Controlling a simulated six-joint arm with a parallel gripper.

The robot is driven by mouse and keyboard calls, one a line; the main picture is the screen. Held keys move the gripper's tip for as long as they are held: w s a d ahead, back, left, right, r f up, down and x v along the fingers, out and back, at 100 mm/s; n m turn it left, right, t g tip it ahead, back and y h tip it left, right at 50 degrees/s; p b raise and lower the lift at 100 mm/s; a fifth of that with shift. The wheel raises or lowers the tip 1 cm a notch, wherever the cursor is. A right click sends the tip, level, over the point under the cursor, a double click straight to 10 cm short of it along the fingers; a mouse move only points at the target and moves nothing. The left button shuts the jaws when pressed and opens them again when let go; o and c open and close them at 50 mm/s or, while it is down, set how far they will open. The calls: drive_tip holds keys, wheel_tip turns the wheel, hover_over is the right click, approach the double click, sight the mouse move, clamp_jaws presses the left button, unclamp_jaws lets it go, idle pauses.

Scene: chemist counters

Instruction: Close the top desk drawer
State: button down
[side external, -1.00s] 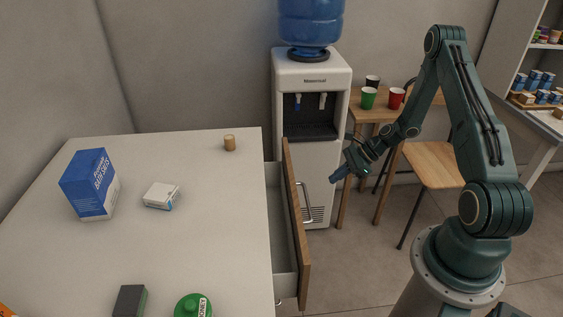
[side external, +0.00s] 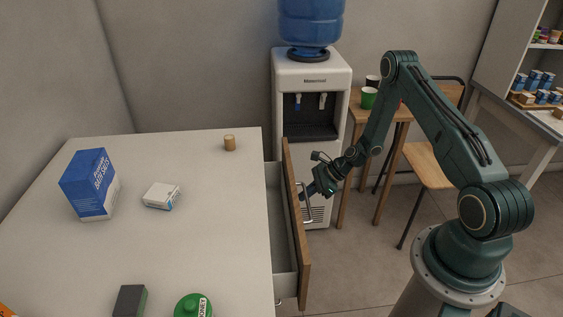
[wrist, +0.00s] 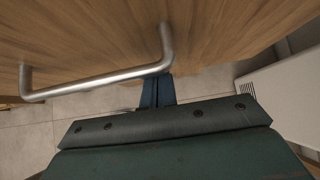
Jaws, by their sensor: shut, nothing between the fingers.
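The top desk drawer (side external: 296,225) stands pulled out from the right side of the white desk (side external: 200,235). Its wooden front faces my arm and its grey inside is open and looks empty. A metal bar handle (side external: 306,203) is on the front. My gripper (side external: 306,192) is shut and empty, close to the drawer front at the handle. In the wrist view the shut fingers (wrist: 157,90) point toward the wooden front (wrist: 90,35), just below the right end of the handle (wrist: 95,82). I cannot tell whether they touch it.
On the desk are a blue box (side external: 90,184), a small white box (side external: 161,196), a cork-coloured cylinder (side external: 230,143), a dark block (side external: 130,301) and a green-lidded jar (side external: 193,306). A water cooler (side external: 311,95) stands behind the drawer. A small wooden table (side external: 385,112) with cups is behind my arm.

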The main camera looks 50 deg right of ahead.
sight(286, 194)
drive_tip(key=shift+w+a, duration=0.45)
drive_tip(key=shift+a, duration=0.05)
drive_tip(key=w+a, duration=0.7)
idle(0.4)
drive_tip(key=shift+r, duration=0.1)
drive_tip(key=s+d, duration=0.3)
drive_tip(key=shift+s+d, duration=0.15)
drive_tip(key=shift+d, duration=0.15)
drive_tip(key=v, duration=0.9)
drive_tip(key=shift+s+r, duration=0.25)
